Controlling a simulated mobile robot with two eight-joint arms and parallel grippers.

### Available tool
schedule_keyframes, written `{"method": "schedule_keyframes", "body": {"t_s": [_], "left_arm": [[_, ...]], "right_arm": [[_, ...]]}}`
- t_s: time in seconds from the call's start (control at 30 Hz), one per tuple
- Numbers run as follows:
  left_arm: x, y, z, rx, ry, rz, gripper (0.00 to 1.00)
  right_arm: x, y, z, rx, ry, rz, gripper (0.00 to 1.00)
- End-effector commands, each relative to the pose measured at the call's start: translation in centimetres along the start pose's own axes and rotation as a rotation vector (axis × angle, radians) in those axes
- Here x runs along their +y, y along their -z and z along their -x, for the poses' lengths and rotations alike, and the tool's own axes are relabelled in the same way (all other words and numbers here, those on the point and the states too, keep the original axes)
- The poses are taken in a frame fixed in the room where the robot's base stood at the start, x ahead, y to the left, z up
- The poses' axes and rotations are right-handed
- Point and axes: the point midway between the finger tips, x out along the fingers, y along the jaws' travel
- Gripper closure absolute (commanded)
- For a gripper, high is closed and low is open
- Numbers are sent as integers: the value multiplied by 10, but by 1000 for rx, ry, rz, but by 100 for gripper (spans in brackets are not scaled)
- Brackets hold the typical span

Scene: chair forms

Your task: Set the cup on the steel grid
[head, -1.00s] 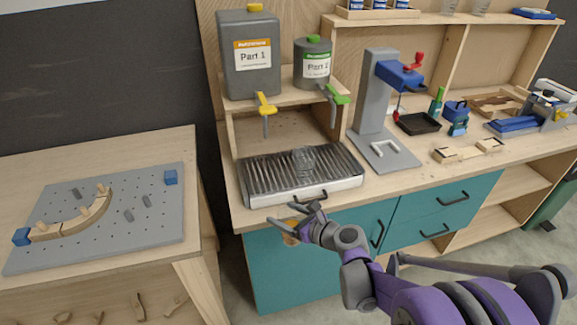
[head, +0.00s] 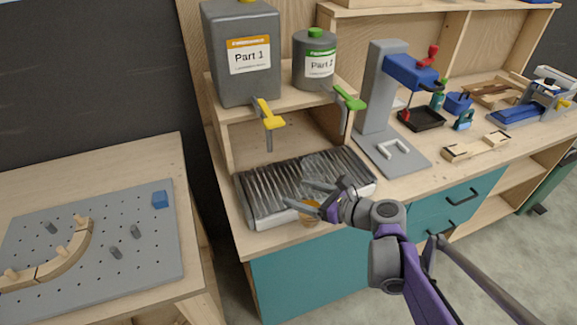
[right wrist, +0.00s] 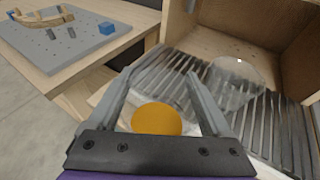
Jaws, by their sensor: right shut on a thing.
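The cup with orange contents (head: 310,214) is between the fingers of my right gripper (head: 302,195), which is shut on it. The right wrist view shows its orange round surface (right wrist: 157,119) between the two fingers; its clear walls are hard to make out. The steel grid (head: 258,187) is a slatted metal tray on the bench. The held cup is at the grid's front edge in the head view; whether it touches anything I cannot tell. Another clear cup (right wrist: 237,80) stands on the grid towards the back. My left gripper is not in view.
Above the grid, a shelf holds the grey Part 1 container (head: 243,60) with a yellow tap (head: 268,114) and the Part 2 container (head: 315,62) with a green tap (head: 349,98). A grey press stand (head: 378,95) is to the right. A pegboard table (head: 100,250) stands left.

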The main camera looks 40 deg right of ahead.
Motion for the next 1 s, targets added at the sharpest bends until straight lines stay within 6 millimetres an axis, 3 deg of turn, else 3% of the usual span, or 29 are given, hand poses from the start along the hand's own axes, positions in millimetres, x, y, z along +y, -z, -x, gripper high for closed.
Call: {"method": "schedule_keyframes", "body": {"t_s": [0.17,0.5,0.77,1.0], "left_arm": [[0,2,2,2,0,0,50],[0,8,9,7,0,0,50],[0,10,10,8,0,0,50],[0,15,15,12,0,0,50]], "right_arm": [[2,-9,-29,0,-7,2,48],[1,-35,-110,0,-4,2,48],[0,-42,-134,0,-2,0,48],[1,-54,-174,-1,-3,1,48]]}}
